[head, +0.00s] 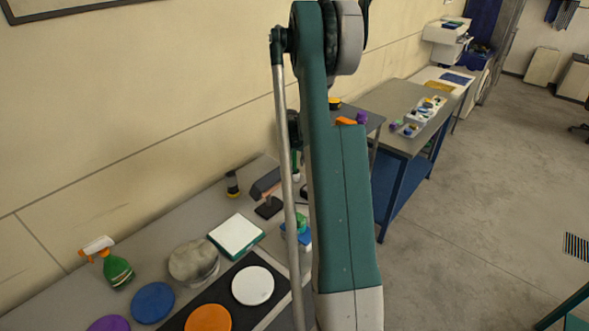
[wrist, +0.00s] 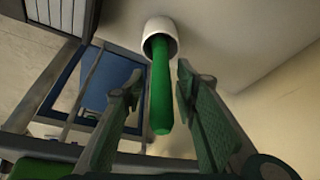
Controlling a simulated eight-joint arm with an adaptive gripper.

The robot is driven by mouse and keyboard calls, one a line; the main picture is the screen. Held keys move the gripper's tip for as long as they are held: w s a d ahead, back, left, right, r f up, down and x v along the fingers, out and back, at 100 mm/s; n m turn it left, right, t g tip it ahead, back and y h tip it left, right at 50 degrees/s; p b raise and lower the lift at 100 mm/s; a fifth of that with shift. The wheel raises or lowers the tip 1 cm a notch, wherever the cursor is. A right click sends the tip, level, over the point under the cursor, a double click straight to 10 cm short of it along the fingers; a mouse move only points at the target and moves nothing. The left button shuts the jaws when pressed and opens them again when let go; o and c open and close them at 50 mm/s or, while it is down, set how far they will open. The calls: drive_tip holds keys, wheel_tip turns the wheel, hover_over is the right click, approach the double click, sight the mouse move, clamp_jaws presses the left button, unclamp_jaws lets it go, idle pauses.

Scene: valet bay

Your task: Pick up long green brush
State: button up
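The long green brush (wrist: 161,95) shows in the wrist view as a smooth green handle with a white end piece (wrist: 158,32) against a pale grey surface. My gripper (wrist: 158,84) is open. Its two fingers lie on either side of the handle, with a visible gap on each side. In the head view my arm hides the gripper. A narrow green and white upright thing (head: 296,176), likely the brush, shows partly behind my arm at the bench's far end.
The bench holds a green spray bottle (head: 117,269), a grey cloth bundle (head: 193,262), a white and green box (head: 236,235), several coloured round pads and a black and yellow container (head: 232,184). A second table (head: 399,143) with a tray stands beyond.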

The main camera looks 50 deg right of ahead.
drive_tip(key=shift+c, duration=0.5)
drive_tip(key=c, duration=0.8)
drive_tip(key=shift+r, duration=0.1)
drive_tip(key=shift+r+b, duration=0.3)
drive_tip(key=shift+r, duration=4.6)
